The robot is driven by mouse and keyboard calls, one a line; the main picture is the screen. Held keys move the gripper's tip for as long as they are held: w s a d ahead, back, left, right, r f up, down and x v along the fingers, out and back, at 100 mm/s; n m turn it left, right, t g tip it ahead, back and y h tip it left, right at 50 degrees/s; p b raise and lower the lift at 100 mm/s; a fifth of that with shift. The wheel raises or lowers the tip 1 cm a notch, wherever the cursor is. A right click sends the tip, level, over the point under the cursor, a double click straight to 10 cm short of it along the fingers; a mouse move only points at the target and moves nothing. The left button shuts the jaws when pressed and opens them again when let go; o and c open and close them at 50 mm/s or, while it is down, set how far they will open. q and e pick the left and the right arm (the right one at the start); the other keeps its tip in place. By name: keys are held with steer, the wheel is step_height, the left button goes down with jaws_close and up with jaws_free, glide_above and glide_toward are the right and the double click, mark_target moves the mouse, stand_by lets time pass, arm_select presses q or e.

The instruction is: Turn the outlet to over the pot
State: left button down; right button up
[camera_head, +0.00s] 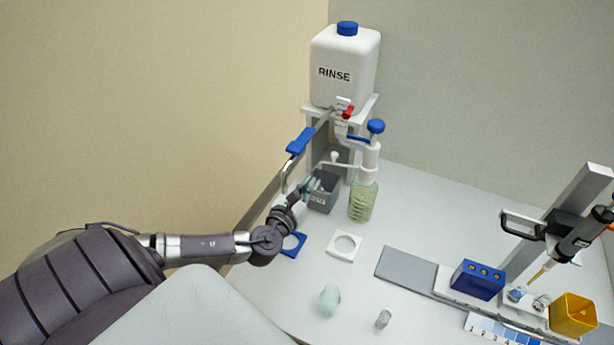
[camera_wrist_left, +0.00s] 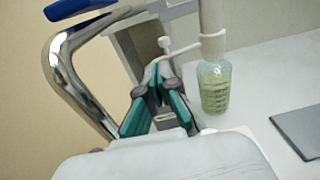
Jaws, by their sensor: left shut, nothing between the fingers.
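A white dispenser (camera_head: 369,160) with a blue knob stands on a bottle of green liquid (camera_head: 362,202). Its thin white outlet arm (camera_head: 345,164) points left and ends in a small round knob, also seen in the left wrist view (camera_wrist_left: 180,48). A dark grey open container (camera_head: 323,199), possibly the pot, stands left of the bottle. My left gripper (camera_head: 311,184) is shut and empty in front of this container, partly hiding it. In the left wrist view its teal fingers (camera_wrist_left: 157,78) lie just below the outlet's knob; contact cannot be told. My right gripper is out of view.
A RINSE tank (camera_head: 345,65) stands on a white stand behind. A chrome bent pipe with a blue lever (camera_head: 300,141) rises close by my left gripper.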

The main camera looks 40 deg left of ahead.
mark_target(334, 158)
arm_select(q)
steer(key=w+d+n+y+b, duration=0.2)
steer(key=d+n+y+b, duration=0.3)
steer(key=d+n+b, duration=0.85)
steer(key=w+a+n, duration=0.3)
steer(key=a, duration=0.1)
steer(key=w+a+n+g+p, duration=0.1)
steer(key=w+a+n, duration=0.1)
steer(key=a, duration=0.3)
steer(key=w+a+n+g, duration=0.1)
steer(key=w+a+n, duration=0.2)
steer(key=w+a, duration=0.1)
steer(key=shift+w+a+f+n+y+p, duration=0.35)
steer(key=shift+w+a+y+p, duration=0.05)
steer(key=shift+a, duration=0.05)
